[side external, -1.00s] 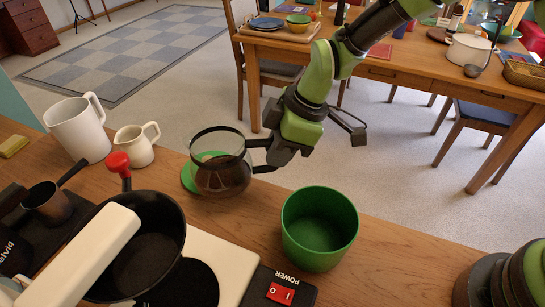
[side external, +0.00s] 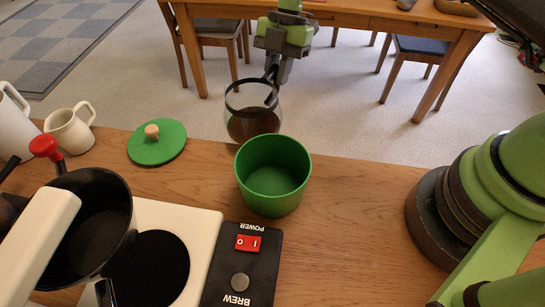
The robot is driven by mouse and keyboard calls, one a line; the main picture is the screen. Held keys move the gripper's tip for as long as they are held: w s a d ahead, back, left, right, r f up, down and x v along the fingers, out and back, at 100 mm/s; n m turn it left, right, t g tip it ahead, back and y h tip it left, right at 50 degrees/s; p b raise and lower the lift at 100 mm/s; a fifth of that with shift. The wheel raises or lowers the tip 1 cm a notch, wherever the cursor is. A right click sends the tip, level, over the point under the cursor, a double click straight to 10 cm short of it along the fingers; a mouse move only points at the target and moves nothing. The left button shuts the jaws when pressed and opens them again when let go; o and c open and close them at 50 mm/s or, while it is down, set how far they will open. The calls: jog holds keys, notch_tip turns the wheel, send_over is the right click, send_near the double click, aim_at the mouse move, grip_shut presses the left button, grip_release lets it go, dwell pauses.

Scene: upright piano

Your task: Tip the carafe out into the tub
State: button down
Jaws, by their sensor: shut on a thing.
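The glass carafe (side external: 252,118) has a dark rim band and holds dark brown liquid. It hangs about upright just behind the green tub, apart from the counter as far as I can tell. My gripper (side external: 271,76) is shut on the carafe's handle, on its far side. The green tub (side external: 273,180) stands upright on the wooden counter, open at the top, and its visible inside looks empty. Its far rim slightly hides the carafe's base.
A green lid with a wooden knob (side external: 157,142) lies on the counter to the left. A cream jug (side external: 70,130), a black pan (side external: 90,220) and a coffee maker with a red switch (side external: 248,243) stand nearby. The counter right of the tub is clear.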

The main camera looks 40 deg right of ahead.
jog(key=d+n, duration=0.2)
jog(key=d, duration=0.4)
jog(key=shift+s+f+n+g+h, duration=0.2)
jog(key=shift+n+g+h, duration=0.1)
jog(key=shift+n+g, duration=0.1)
jog(key=shift+a+r, duration=0.1)
jog(key=shift+r, duration=0.05)
